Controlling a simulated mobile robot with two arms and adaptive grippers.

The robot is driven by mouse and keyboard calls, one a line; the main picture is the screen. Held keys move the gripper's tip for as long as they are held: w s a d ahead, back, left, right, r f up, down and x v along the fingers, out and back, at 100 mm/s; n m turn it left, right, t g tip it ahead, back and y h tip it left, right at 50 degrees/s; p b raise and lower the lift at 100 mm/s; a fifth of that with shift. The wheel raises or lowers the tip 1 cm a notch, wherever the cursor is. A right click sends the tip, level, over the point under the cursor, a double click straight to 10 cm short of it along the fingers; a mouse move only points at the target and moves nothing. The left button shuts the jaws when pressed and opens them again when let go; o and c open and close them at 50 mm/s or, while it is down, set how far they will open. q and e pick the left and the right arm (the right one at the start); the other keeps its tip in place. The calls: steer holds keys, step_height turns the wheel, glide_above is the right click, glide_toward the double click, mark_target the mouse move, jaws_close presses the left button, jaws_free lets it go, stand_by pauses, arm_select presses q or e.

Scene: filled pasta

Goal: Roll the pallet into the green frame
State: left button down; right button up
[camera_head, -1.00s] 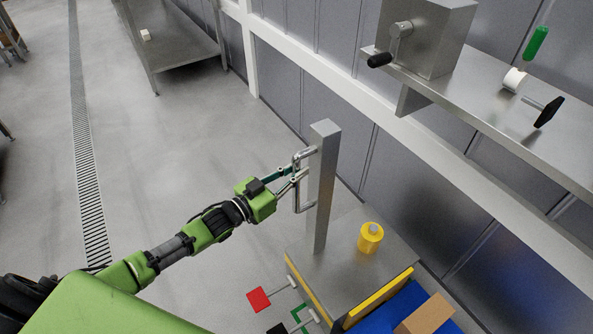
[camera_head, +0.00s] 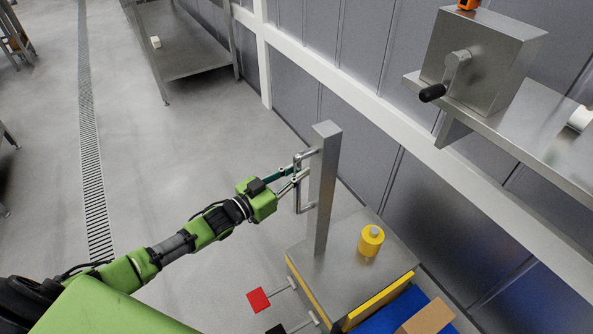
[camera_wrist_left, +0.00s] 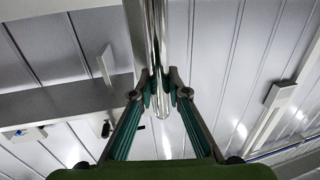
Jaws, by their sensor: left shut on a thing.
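The pallet (camera_head: 338,278) is a low steel platform with yellow edges. An upright steel post (camera_head: 323,195) with a bent bar handle (camera_head: 300,182) rises from it. My left gripper (camera_head: 297,173) is shut on this handle. In the left wrist view, my left gripper (camera_wrist_left: 161,92) has its fingers closed around a shiny vertical bar (camera_wrist_left: 158,35). A yellow cylinder (camera_head: 371,242) with a grey top stands on the platform. I cannot see the green frame now. My right gripper is not in view.
A red square (camera_head: 258,300) and a black square (camera_head: 277,329) on rods stick out at the platform's near left. A wall shelf (camera_head: 520,125) with a cranked steel box (camera_head: 490,60) is at right. A table (camera_head: 190,50) stands at the back. Open floor (camera_head: 185,150) lies left of the post.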

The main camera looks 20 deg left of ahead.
arm_select(q)
steer(key=shift+a, duration=0.2)
steer(key=c, duration=2)
jaws_free()
steer(key=shift+w, duration=0.15)
steer(key=shift+o, duration=0.2)
steer(key=v, duration=1.2)
